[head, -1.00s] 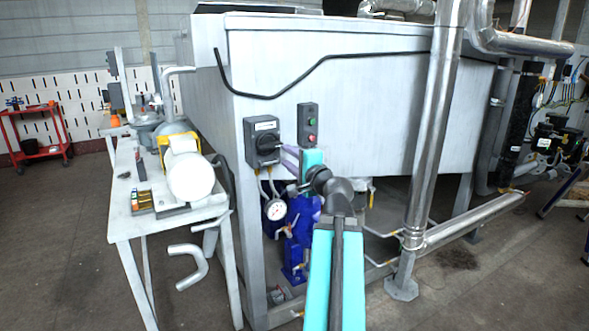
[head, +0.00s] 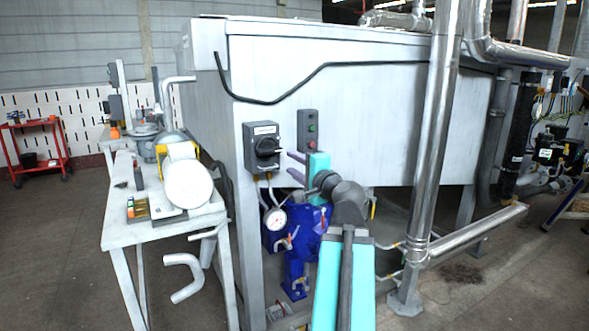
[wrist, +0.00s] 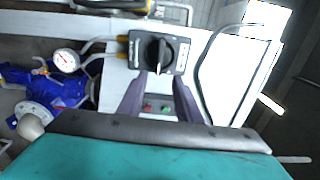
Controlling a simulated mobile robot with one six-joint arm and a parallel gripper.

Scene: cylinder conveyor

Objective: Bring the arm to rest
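My gripper (head: 291,163) is in front of the large grey machine housing (head: 370,110), with its two purple fingers apart and nothing between them. The dark rotary switch (head: 264,146) on the housing is just left of the fingertips in the head view, with a gap. In the wrist view the fingers of my gripper (wrist: 160,78) are spread. The switch (wrist: 158,54) lies beyond their tips, and the button box (wrist: 160,106) with green and red buttons shows between the fingers. My teal and dark arm reaches in from the bottom of the head view.
The button box (head: 308,130) is above the gripper. A pressure gauge (head: 275,219) and blue pump (head: 297,238) are below it. A silver vertical pipe (head: 433,150) stands to the right. A grey table (head: 122,232) with equipment is at left. A red cart (head: 38,160) stands far left.

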